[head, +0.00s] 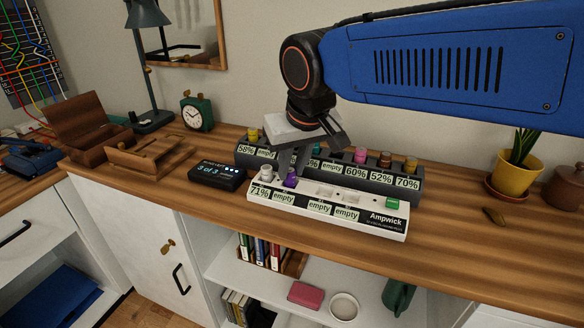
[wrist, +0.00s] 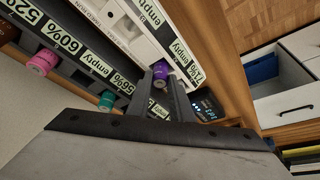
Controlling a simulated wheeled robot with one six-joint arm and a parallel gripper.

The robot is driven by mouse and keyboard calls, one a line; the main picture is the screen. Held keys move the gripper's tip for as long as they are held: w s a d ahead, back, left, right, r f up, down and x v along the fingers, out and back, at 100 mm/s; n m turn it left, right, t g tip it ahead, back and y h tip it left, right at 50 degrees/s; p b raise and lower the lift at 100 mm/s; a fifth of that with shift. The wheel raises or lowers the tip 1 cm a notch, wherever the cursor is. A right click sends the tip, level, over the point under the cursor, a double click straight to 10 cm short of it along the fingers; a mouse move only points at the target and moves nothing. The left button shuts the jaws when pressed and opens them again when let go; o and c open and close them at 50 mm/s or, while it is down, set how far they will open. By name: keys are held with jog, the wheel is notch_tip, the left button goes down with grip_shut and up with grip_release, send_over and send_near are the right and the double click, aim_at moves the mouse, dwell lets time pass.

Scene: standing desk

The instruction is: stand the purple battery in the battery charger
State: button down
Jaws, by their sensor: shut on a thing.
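The purple battery (head: 290,177) is upright between the fingers of my gripper (head: 292,170), which is shut on it. It also shows between the fingertips in the wrist view (wrist: 161,71). It is at the second position from the left of the white battery charger (head: 375,224), behind a label reading "empty". I cannot tell whether its base is seated in the slot. A pale battery (head: 266,173) stands in the leftmost slot, labelled 71%. Two more front labels on the white charger read "empty". My fingers hide part of the purple battery and its slot.
A dark grey holder (head: 405,185) behind carries several coloured batteries, including a pink one (head: 361,155), with percentage labels. A black display box (head: 217,176) reading "3 of 3" sits to the left. A potted plant (head: 516,178) stands right; the desk right of the charger is mostly clear.

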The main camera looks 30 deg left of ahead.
jog(key=shift+f, duration=0.2)
jog(key=shift+f, duration=0.15)
jog(key=c, duration=1.6)
grip_release()
jog(key=v, duration=1.2)
